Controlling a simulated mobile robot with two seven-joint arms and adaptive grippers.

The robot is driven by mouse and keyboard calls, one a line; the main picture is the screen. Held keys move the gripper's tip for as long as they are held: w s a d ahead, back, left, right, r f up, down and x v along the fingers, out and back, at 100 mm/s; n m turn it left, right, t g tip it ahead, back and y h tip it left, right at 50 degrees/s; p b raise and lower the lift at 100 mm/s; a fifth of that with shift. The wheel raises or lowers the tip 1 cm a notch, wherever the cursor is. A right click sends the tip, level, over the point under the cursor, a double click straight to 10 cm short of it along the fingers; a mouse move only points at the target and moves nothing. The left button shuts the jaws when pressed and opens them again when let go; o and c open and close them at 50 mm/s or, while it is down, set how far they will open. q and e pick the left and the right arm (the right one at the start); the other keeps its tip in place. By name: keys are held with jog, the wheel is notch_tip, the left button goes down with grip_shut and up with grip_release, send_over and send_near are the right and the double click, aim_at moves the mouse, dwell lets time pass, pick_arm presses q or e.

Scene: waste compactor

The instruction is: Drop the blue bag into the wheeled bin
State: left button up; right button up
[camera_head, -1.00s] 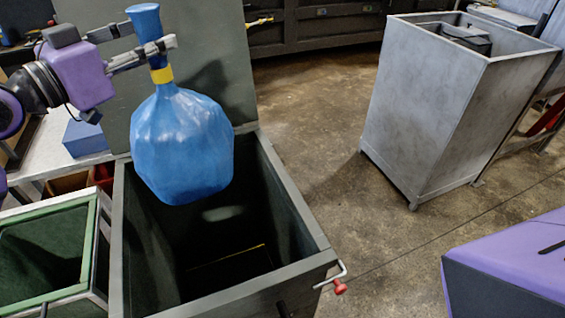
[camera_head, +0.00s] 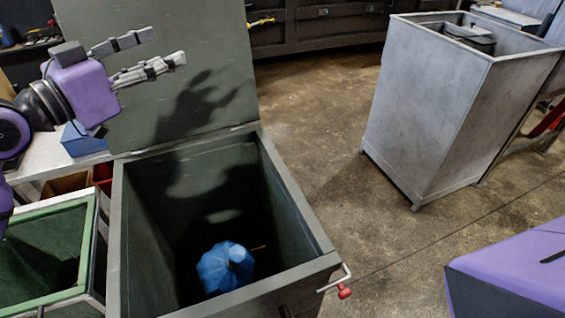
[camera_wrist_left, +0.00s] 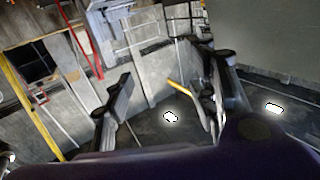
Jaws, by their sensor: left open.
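The blue bag (camera_head: 225,267) is inside the dark wheeled bin (camera_head: 306,222), low down towards its front, with its tied neck facing up. The bin's lid (camera_head: 205,75) stands open behind the opening. My left gripper (camera_head: 168,48) is open and empty, above the bin's back left in front of the lid. Its two spread fingers also show in the left wrist view (camera_wrist_left: 168,100), with nothing between them. My right gripper is not in view.
A green-rimmed container (camera_head: 50,207) stands left of the bin. A small blue box (camera_head: 82,140) is on a light table behind it. A tall grey open-topped bin (camera_head: 430,120) stands at the right. Bare floor (camera_head: 345,190) lies between the two bins.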

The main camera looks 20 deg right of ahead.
pick_arm(q)
jog(key=v, duration=1.2)
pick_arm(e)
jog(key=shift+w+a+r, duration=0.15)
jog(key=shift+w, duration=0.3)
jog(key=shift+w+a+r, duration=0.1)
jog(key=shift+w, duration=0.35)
pick_arm(q)
jog(key=shift+f, duration=0.1)
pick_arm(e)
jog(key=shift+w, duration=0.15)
